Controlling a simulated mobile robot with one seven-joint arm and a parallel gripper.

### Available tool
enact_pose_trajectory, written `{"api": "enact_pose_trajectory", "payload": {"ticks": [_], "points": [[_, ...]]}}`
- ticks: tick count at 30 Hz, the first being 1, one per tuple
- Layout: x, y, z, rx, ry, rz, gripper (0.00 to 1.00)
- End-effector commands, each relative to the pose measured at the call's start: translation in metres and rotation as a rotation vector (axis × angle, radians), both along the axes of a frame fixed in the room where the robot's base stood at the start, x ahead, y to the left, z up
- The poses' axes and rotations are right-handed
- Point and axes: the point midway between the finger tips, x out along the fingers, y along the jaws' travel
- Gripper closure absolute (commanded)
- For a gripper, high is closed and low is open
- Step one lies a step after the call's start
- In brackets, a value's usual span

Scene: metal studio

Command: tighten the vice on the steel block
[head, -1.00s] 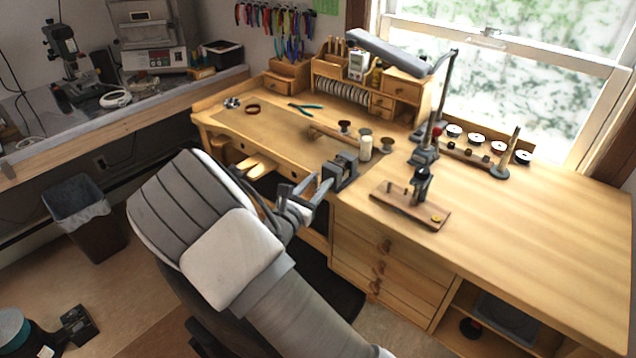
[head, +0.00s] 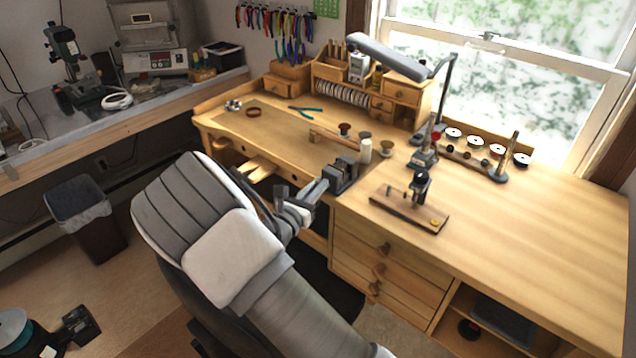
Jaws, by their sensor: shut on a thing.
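The dark grey vice (head: 346,178) stands at the front edge of the wooden workbench (head: 520,230), left of the drill-stand-like tool. Its jaws show at the top. I cannot clearly tell the steel block apart from the jaws at this size. My gripper (head: 322,186) reaches in from the lower left and meets the front of the vice, shut on what appears to be the vice handle. The handle itself is mostly hidden by the fingers.
A small tool stand (head: 418,192) on a wooden base is right of the vice. A wooden mallet (head: 330,138) and pliers (head: 305,112) lie farther back. The bench's right side is clear.

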Motion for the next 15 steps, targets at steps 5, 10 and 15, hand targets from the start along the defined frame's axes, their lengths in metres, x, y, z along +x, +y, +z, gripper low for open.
{"api": "enact_pose_trajectory", "payload": {"ticks": [5,10,15], "points": [[0.0021,0.002,0.0044,-0.109,0.086,0.0,1.0],[0.0039,0.004,0.0029,-0.221,0.174,-0.001,1.0],[0.0055,0.0058,0.0009,-0.32,0.25,-0.001,1.0]]}}
